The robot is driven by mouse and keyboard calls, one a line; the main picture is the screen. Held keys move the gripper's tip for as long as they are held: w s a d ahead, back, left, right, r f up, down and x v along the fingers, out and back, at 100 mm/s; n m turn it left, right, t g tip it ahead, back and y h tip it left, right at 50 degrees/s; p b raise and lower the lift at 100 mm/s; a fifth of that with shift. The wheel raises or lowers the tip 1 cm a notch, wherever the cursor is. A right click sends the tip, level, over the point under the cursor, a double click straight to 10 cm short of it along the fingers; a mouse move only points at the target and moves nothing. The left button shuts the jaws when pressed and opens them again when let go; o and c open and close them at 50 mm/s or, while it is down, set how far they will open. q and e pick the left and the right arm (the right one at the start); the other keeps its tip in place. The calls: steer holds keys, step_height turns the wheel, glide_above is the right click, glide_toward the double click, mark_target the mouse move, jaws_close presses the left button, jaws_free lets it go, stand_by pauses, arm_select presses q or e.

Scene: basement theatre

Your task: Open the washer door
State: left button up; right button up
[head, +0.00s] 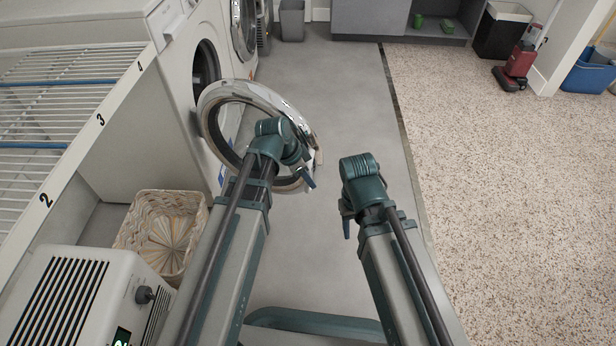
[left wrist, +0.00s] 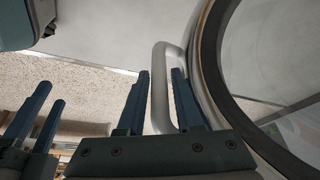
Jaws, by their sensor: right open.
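The washer (head: 150,90) stands at the left, a white front-loader with a dark round opening. Its round chrome-rimmed door (head: 222,140) is swung away from the opening, out over the grey floor. My left gripper (head: 308,182) is at the free side of the door.
A wicker basket (head: 165,215) and a white appliance with a knob (head: 85,285) stand at the lower left, below a wire rack (head: 60,95). Grey floor (head: 340,100) is clear ahead. A red vacuum (head: 518,65) stands far right.

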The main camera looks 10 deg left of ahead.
stand_by(0.3)
arm_select(q)
steer(key=p+v, duration=1.2)
steer(key=v, duration=0.2)
steer(key=shift+p, duration=0.35)
steer(key=s+d+f+n+g+y, duration=0.1)
steer(key=s+d+n+y, duration=0.2)
steer(key=s+n, duration=0.15)
steer(key=s+d+f+n+g+y, duration=0.1)
steer(key=s+d+n+g+y, duration=0.1)
steer(key=s+d+n, duration=0.3)
step_height(320, 180, up, 32)
steer(key=s+a+m+p, duration=0.1)
steer(key=p, duration=3.1)
steer(key=shift+s, duration=0.3)
